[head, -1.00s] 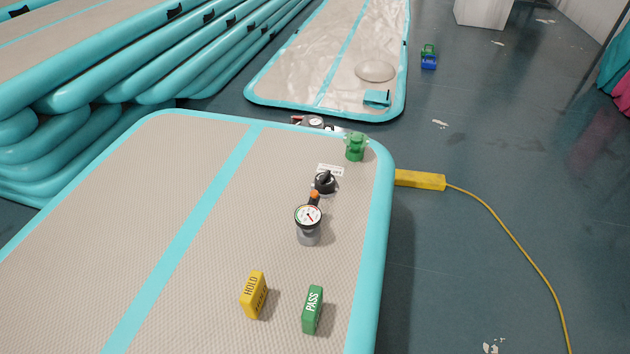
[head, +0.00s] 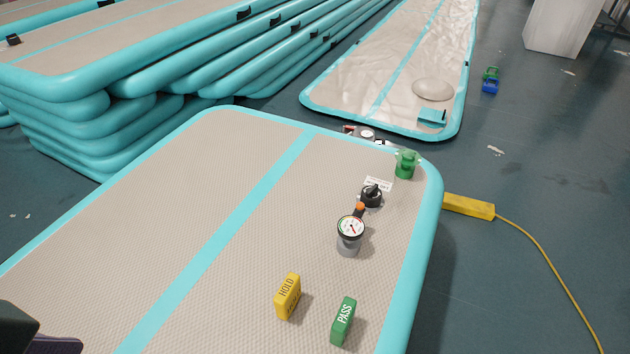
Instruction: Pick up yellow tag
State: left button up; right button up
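The yellow tag (head: 287,296), marked HOLD, stands upright on the beige top of the inflatable track (head: 230,225), right of its teal stripe. A green tag (head: 343,321) marked PASS stands just to its right and nearer to me. A dark part of my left arm shows at the bottom left corner, well apart from the yellow tag; its fingers cannot be made out. My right gripper is out of the picture.
Behind the tags stand a pressure gauge (head: 350,230), a black valve (head: 371,196) and a green fitting (head: 406,164). A yellow box (head: 469,206) with a cord lies on the floor at right. Stacked tracks (head: 150,80) fill the back left. The track's left half is clear.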

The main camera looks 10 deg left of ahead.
aim_at(286, 297)
jog(key=i+l+u, duration=0.1)
jog(key=i+u, duration=0.15)
jog(key=u, duration=0.2)
jog(key=i+l+u, duration=0.2)
jog(key=u, duration=0.2)
jog(key=i+l+u, duration=0.15)
jog(key=l+u, duration=0.15)
jog(key=u, duration=0.15)
